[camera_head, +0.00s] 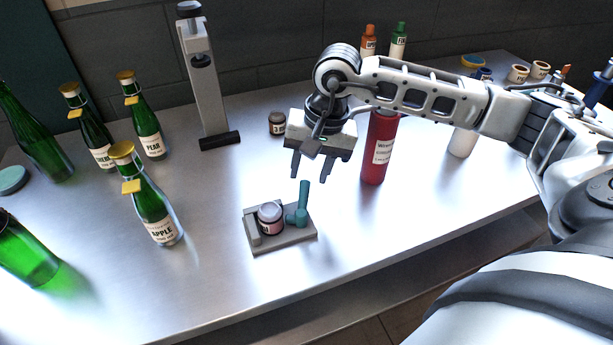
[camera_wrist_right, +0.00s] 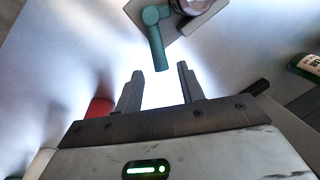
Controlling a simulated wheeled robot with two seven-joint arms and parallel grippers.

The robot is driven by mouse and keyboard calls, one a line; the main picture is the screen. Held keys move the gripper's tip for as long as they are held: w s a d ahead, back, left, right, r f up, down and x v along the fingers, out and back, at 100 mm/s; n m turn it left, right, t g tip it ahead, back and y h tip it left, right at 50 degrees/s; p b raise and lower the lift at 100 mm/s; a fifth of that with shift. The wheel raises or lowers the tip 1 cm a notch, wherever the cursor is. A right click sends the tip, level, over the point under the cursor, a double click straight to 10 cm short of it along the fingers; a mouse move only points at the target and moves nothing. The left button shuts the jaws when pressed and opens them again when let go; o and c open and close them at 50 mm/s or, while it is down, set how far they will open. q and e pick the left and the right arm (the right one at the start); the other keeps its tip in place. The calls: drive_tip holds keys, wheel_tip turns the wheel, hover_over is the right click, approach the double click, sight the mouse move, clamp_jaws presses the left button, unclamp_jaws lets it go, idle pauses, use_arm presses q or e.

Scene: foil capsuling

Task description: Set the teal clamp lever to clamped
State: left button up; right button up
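The teal clamp lever (camera_head: 303,203) stands upright on the right side of a small grey clamp base (camera_head: 283,240). A small jar with a pale lid (camera_head: 270,214) sits in the base, left of the lever. My right gripper (camera_head: 311,173) is above and just behind the lever, fingers pointing down, apart from it. In the right wrist view the right gripper (camera_wrist_right: 158,90) is open and empty, and the teal lever (camera_wrist_right: 156,42) shows beyond the fingertips, its end roughly in line with the gap. My left gripper is not in view.
A red bottle (camera_head: 376,150) stands right of the clamp, close to my right gripper. A small dark jar (camera_head: 277,123) and a grey press stand (camera_head: 207,95) are behind. Green bottles (camera_head: 150,205) stand to the left. The metal table is clear in front of the base.

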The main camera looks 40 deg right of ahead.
sight(302, 184)
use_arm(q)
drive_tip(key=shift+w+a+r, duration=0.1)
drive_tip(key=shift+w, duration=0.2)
use_arm(e)
drive_tip(key=shift+w+a+f, duration=0.15)
drive_tip(key=shift+f, duration=0.75)
drive_tip(key=shift+w+a+f, duration=0.1)
drive_tip(key=shift+f, duration=0.8)
clamp_jaws()
drive_tip(key=shift+w+a+f+b, duration=0.1)
drive_tip(key=shift+w+f+b, duration=0.1)
drive_tip(key=shift+b, duration=0.35)
drive_tip(key=shift+a+f+n+b, duration=0.1)
drive_tip(key=shift+n+b, duration=0.4)
drive_tip(key=shift+b, duration=0.1)
drive_tip(key=shift+w+a+b, duration=0.1)
drive_tip(key=shift+b, duration=0.3)
drive_tip(key=shift+a+r+n, duration=0.1)
drive_tip(key=shift+r+n, duration=0.1)
drive_tip(key=shift+n, duration=0.2)
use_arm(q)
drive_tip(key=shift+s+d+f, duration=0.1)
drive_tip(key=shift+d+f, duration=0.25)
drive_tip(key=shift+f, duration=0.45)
use_arm(e)
drive_tip(key=shift+r, duration=0.15)
